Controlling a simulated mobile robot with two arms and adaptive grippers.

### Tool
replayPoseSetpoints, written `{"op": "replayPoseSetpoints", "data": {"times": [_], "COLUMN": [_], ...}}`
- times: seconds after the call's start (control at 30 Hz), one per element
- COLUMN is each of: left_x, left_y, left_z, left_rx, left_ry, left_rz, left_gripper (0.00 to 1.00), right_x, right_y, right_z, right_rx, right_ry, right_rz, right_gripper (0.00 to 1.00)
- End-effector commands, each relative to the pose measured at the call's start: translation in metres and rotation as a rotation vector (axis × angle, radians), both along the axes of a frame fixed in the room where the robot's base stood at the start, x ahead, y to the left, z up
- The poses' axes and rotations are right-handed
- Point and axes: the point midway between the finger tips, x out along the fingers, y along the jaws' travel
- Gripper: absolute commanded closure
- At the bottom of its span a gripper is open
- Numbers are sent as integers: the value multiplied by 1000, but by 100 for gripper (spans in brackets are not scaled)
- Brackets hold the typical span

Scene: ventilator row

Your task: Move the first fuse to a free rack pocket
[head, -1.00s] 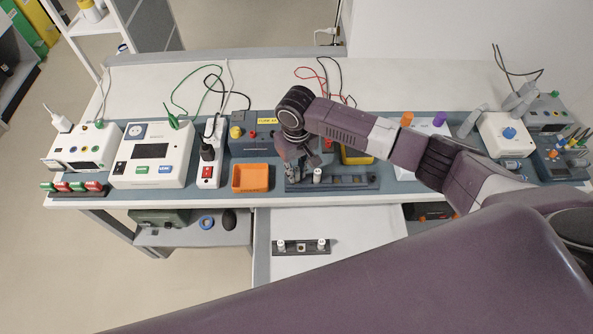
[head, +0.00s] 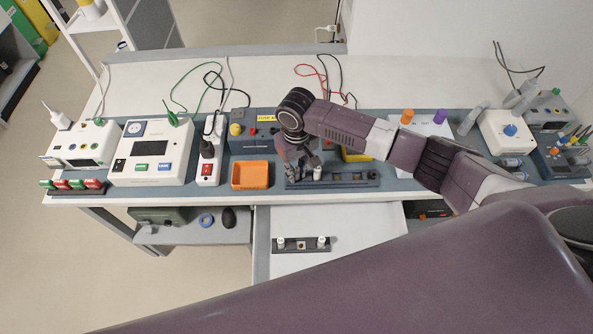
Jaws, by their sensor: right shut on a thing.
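A white fuse (head: 317,174) stands upright at the dark fuse holder (head: 352,184) on the bench. My right gripper (head: 304,174) is down over the left part of this holder, at the fuse, and is shut on it. The fingers partly hide the fuse's seat, so I cannot tell whether it is still seated. A dark rack strip (head: 315,250) lies in the open white drawer below, with a white fuse at its left (head: 281,243) and another at its right (head: 321,242). Its middle pocket, between them, looks empty. My left gripper is not in view.
An orange tray (head: 250,186) sits left of the holder. A power strip (head: 208,160) and a white tester (head: 150,172) stand farther left. A blue-grey fuse unit (head: 240,147) is behind. The white drawer floor (head: 345,225) around the rack is clear.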

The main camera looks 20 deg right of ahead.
Motion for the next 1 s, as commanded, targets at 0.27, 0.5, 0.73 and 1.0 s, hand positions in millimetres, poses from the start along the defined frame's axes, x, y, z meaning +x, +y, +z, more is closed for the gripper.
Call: {"op": "replayPoseSetpoints", "data": {"times": [0.27,0.5,0.73,1.0], "left_x": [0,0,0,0], "left_y": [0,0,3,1], "left_z": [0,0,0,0], "left_rx": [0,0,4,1], "left_ry": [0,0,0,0], "left_rz": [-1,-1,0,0], "left_gripper": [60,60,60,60], "right_x": [0,0,0,1], "right_y": [0,0,0,0], "right_z": [0,0,5,54], "right_rx": [0,0,0,2], "right_ry": [1,1,0,-4], "right_rz": [0,0,0,1], "right_gripper": [77,65,65,65]}}
